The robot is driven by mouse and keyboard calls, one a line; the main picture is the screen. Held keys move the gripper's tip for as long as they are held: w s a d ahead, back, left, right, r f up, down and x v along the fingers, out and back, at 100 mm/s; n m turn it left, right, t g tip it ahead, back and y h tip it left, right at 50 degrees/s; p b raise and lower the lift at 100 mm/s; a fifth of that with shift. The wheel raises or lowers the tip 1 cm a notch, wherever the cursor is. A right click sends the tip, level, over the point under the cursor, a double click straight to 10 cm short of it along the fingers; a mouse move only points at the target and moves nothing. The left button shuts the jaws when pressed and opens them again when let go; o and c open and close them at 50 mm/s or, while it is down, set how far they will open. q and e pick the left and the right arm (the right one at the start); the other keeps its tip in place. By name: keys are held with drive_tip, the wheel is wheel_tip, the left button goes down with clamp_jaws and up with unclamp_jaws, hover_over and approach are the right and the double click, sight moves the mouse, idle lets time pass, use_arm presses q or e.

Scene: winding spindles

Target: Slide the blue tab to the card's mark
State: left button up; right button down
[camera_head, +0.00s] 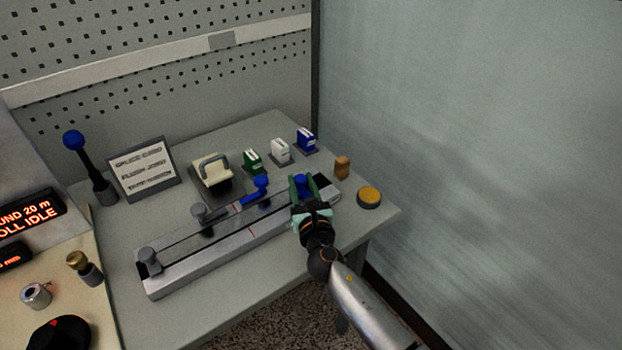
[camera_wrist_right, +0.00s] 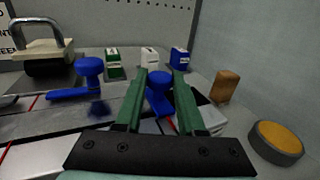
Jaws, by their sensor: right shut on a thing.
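A blue tab with a round knob (camera_head: 302,179) sits at the right end of the long grey rail (camera_head: 225,255). My right gripper (camera_head: 303,192) has its green fingers on either side of this knob and is shut on it; the knob also shows between the fingers in the right wrist view (camera_wrist_right: 158,88). A second blue knobbed piece (camera_head: 258,187) lies on the back track, left of the gripper. The card (camera_head: 143,168) stands tilted at the back left, its lettering too blurred to read surely. A red mark (camera_head: 251,233) shows on the rail's front. My left gripper is not in view.
Green (camera_head: 252,161), white (camera_head: 280,151) and blue (camera_head: 306,140) small blocks stand behind the rail. A cream-topped block with a grey handle (camera_head: 212,172) is behind it. A wooden peg (camera_head: 342,167) and a yellow-topped disc (camera_head: 369,197) stand right of the gripper.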

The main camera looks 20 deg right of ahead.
drive_tip(key=c, duration=0.5)
unclamp_jaws()
drive_tip(key=shift+d, duration=0.1)
drive_tip(key=s, duration=1.2)
drive_tip(key=shift+s+a, duration=0.25)
drive_tip(key=shift+a, duration=0.05)
